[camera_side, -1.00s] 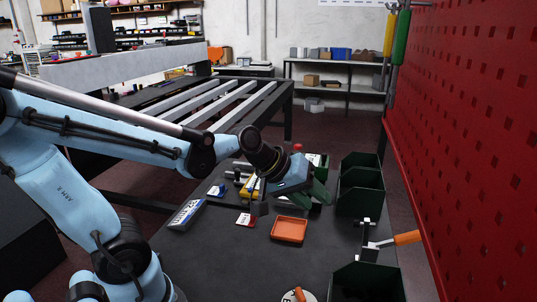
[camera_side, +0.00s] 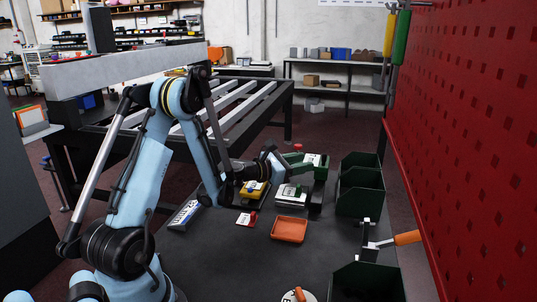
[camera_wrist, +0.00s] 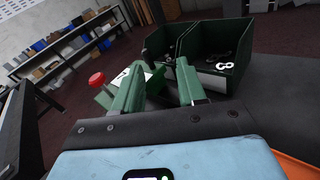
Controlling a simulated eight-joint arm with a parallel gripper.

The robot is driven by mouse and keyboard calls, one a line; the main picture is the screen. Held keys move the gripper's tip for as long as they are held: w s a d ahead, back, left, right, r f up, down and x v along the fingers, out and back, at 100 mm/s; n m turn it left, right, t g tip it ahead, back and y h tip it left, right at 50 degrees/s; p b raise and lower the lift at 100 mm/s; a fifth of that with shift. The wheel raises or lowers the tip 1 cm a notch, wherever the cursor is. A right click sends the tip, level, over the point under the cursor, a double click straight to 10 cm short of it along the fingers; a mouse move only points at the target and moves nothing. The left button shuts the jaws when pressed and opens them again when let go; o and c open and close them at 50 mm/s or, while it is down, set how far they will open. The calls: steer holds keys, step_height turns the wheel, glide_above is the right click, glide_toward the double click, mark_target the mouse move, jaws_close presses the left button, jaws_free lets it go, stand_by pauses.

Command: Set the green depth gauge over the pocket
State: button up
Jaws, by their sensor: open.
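The green depth gauge (camera_side: 318,160) appears to be the green block with a pale label and a red knob at the back of the table, left of the green bins. In the wrist view the green depth gauge (camera_wrist: 104,97) lies beyond my left finger, which hides part of it. My gripper (camera_side: 304,182) is open with nothing visible between its green fingers, in front of that block. In the wrist view my gripper (camera_wrist: 160,68) points toward the block and bins. A grey-white block (camera_side: 289,197) sits under my gripper. I cannot make out the pocket.
A yellow block (camera_side: 254,190) stands left of my gripper. A small red-and-white piece (camera_side: 246,219) and an orange tray (camera_side: 289,230) lie nearer. Green bins (camera_side: 359,199) line the right side, with an orange-handled clamp (camera_side: 385,242) nearby. A red pegboard (camera_side: 470,120) rises beyond.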

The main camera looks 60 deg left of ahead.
mark_target(324, 154)
steer(key=w+n, duration=0.1)
steer(key=w, duration=0.2)
steer(key=w+a, duration=0.1)
steer(key=w, duration=0.3)
steer(key=w+a+f+n+y, duration=0.1)
steer(key=w, duration=0.3)
steer(key=shift+w+a+n+t, duration=0.2)
steer(key=shift+n+t, duration=0.1)
steer(key=shift+t, duration=0.1)
jaws_close()
